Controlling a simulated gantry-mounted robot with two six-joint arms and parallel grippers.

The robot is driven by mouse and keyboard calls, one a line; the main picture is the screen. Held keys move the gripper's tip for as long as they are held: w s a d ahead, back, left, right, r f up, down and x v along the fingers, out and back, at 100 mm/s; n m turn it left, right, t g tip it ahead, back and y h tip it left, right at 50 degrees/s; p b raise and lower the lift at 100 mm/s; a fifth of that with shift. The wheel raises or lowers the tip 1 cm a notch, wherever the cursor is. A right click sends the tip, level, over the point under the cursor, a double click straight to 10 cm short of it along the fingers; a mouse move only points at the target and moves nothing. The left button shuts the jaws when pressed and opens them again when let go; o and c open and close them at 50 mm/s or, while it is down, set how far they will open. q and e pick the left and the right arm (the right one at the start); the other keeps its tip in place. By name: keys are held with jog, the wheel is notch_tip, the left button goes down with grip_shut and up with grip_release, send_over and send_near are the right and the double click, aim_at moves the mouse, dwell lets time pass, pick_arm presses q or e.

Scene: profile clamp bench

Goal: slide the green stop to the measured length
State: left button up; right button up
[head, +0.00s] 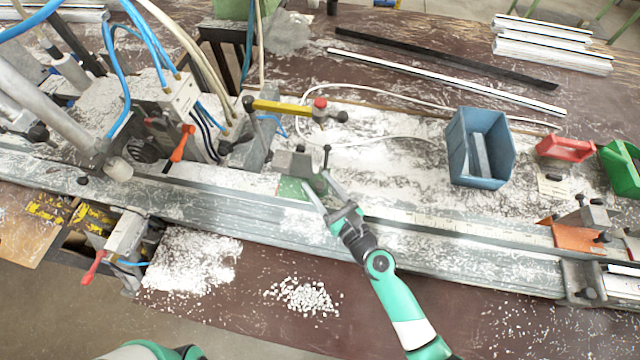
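The green stop (291,188) sits on the long grey rail (400,236) near the middle of the head view. A grey metal block and a dark upright clamp handle stand at its back. My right gripper (313,178) reaches in from the lower right, with its two fingers spread apart. The left finger overlaps the stop's right edge in the picture; I cannot tell whether it touches. Nothing shows between the fingers. A pale measuring scale (450,222) runs along the rail to the right. My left gripper is out of view.
An orange stop block (578,238) stands at the rail's right. Behind the rail are a blue bin (481,148), a red bin (566,148) and a green bin (622,168). Clamps and hoses crowd the left. White chips litter rail and bench.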

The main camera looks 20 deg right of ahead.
jog(key=p+v, duration=0.1)
jog(key=v, duration=1)
jog(key=shift+s+d, duration=0.15)
jog(key=shift+s, duration=0.2)
